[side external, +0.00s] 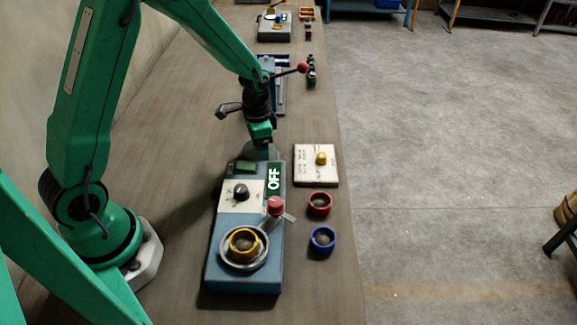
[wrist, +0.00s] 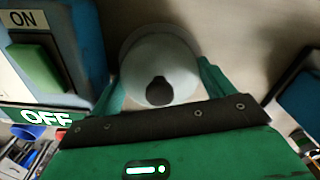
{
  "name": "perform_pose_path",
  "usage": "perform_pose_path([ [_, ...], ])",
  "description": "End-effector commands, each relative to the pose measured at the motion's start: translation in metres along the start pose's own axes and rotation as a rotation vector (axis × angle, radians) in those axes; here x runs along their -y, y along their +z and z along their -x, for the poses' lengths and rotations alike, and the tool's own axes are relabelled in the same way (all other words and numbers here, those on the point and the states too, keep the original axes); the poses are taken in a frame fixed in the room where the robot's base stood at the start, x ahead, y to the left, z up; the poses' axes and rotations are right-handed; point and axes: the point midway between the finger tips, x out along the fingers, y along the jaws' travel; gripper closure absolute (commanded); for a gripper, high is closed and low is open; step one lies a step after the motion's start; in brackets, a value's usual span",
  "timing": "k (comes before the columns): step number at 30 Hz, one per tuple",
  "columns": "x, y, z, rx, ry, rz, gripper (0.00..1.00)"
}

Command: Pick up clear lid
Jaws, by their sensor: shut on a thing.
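The clear lid (wrist: 145,50) is a pale, see-through round cover with a black knob. In the wrist view it sits between the two green fingers of my gripper (wrist: 160,78), which is shut on it. In the side external view my gripper (side external: 262,143) points down just behind the far end of the blue machine. The lid (side external: 262,153) shows there as a faint grey shape under the fingers, partly hidden. I cannot tell whether the lid touches the table.
The blue machine (side external: 217,262) has a lit OFF sign, a black knob (side external: 241,191), a red knob (side external: 275,205) and a yellow ring (side external: 232,238). Red (side external: 320,211) and blue (side external: 322,249) rings and a white plate (side external: 304,177) lie to its right. More machines stand farther back.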

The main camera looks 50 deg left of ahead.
Motion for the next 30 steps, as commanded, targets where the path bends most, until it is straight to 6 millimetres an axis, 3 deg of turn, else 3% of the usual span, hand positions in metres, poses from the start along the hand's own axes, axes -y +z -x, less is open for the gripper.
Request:
perform_pose_path([
  [8, 0.000, -0.001, 0.011, -0.002, -0.001, 0.000, 0.44],
  [24, 0.000, -0.001, 0.084, -0.003, -0.002, 0.000, 0.44],
  [30, 0.000, 0.000, 0.099, -0.002, -0.001, 0.000, 0.44],
])
